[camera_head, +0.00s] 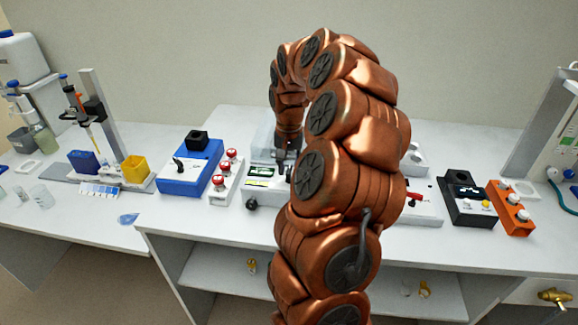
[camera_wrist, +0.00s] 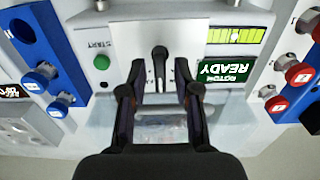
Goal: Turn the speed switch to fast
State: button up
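In the wrist view, the switch (camera_wrist: 160,56) is a black lever-like knob on a pale grey panel (camera_wrist: 130,32). It points roughly along the picture's vertical. My gripper (camera_wrist: 160,70) is open, with one dark finger on each side of the switch. A gap shows on both sides, and I see no contact. Small marks beside the switch are partly covered by the fingers, so I cannot read a fast label. In the head view, my gripper (camera_head: 285,158) is over the grey device (camera_head: 262,200), and my arm hides the switch there.
A green START button (camera_wrist: 102,62) and a green READY display (camera_wrist: 228,70) flank the switch. In the head view, a blue box (camera_head: 190,168) stands left and a black box (camera_head: 466,200) right.

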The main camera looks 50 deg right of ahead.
grip_shut()
jog(key=shift+f+m+b, duration=0.15)
jog(key=shift+m+b, duration=0.25)
jog(key=shift+b, duration=0.55)
jog(key=m+b, duration=0.1)
jog(key=b, duration=0.2)
jog(key=shift+f+m, duration=0.15)
jog(key=shift+m, duration=0.15)
jog(key=m+b, duration=0.2)
jog(key=b, duration=0.2)
jog(key=shift+m, duration=0.4)
jog(key=shift+r+m+b, duration=0.25)
jog(key=shift+m+b, duration=0.05)
jog(key=shift+b, duration=0.25)
jog(key=shift+r, duration=0.1)
jog(key=shift+o, duration=1.1)
grip_release()
